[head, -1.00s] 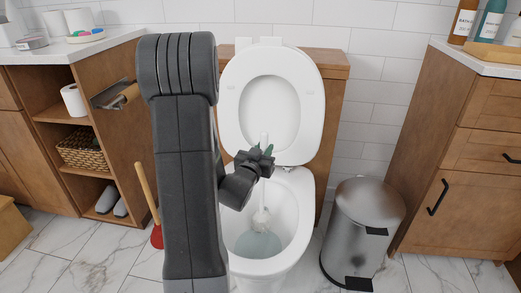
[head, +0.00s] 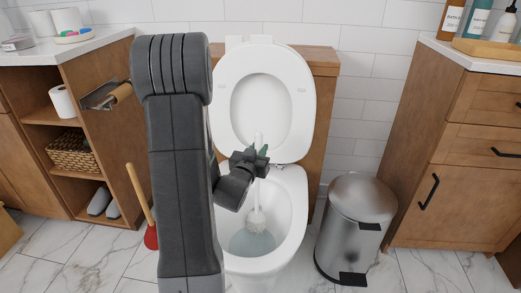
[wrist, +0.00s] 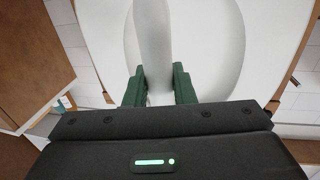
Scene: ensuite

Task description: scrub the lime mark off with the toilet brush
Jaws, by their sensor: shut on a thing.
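The white toilet brush (head: 257,216) is held nearly upright, its round head low inside the toilet bowl (head: 293,215), just above or at the water. My gripper (head: 262,155) is shut on the brush handle above the bowl. In the wrist view, my gripper's green fingers (wrist: 159,88) stand on both sides of the white handle (wrist: 153,40). The toilet lid and seat (head: 262,95) are raised. I cannot make out the lime mark; the brush head and my arm cover part of the bowl.
A steel pedal bin (head: 352,230) stands close to the right of the toilet, with a wooden cabinet (head: 450,150) beyond. At left are a red plunger (head: 151,237), a paper holder (head: 106,96) and an open shelf unit (head: 80,120). Marble floor shows between them.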

